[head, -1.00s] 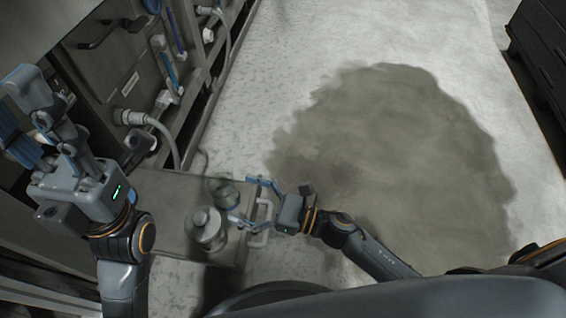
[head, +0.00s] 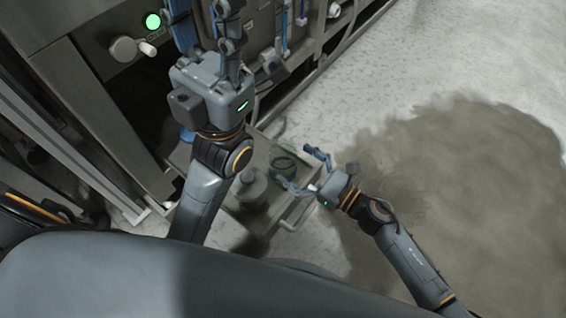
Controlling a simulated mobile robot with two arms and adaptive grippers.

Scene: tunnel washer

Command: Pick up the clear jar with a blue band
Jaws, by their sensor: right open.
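The clear jar (head: 284,158), greenish and see-through, stands on a low grey cart top (head: 250,222) at the centre of the head view. I cannot make out its blue band clearly. My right gripper (head: 296,168) comes in from the right and is open, with its two blue-grey fingers spread at the jar's right and front sides. Whether they touch the jar I cannot tell. My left gripper (head: 208,28) is raised at the top left, away from the jar, and its fingertips are not clearly visible.
A grey lidded canister (head: 251,190) stands close to the jar's left. The cart has a pale handle (head: 297,212) at its front edge. A machine panel (head: 70,60) with a green light (head: 153,21) and hoses is behind. Open floor with a dark wet patch (head: 460,180) lies right.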

